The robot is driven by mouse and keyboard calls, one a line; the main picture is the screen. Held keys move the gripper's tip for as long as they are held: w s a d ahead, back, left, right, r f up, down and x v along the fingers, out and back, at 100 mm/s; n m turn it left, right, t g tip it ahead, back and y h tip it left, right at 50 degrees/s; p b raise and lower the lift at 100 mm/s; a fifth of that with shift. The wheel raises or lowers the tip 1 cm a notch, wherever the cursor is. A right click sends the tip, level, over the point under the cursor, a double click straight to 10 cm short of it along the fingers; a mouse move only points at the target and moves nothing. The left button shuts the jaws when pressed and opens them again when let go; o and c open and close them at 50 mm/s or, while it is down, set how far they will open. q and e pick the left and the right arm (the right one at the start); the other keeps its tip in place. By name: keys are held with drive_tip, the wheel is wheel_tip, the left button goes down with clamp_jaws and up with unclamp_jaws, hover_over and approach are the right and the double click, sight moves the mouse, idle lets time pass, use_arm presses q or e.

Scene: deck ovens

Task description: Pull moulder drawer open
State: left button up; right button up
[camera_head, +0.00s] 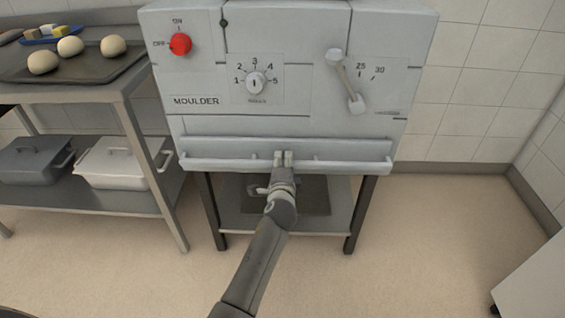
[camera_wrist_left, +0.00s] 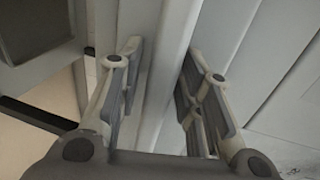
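The grey moulder (camera_head: 290,60) stands at the centre of the head view. Its drawer front (camera_head: 225,146) runs across the bottom of the housing and looks closed. A long pale handle bar (camera_head: 345,165) runs along the drawer front. My left gripper (camera_head: 283,158) reaches the middle of this bar from below. In the left wrist view the bar (camera_wrist_left: 172,70) passes between the two spread fingers of the left gripper (camera_wrist_left: 160,88). A gap shows beside the left finger; whether the right finger touches the bar is unclear. My right gripper is not in view.
A metal table (camera_head: 110,90) stands left of the moulder, with a dark tray (camera_head: 85,68) of dough balls on top. Lidded bins (camera_head: 115,162) sit on its lower shelf. The moulder's stand has dark legs (camera_head: 360,215). The floor in front and right is mostly clear.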

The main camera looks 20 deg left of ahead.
use_arm(q)
clamp_jaws()
drive_tip(key=shift+s, duration=0.1)
idle(0.4)
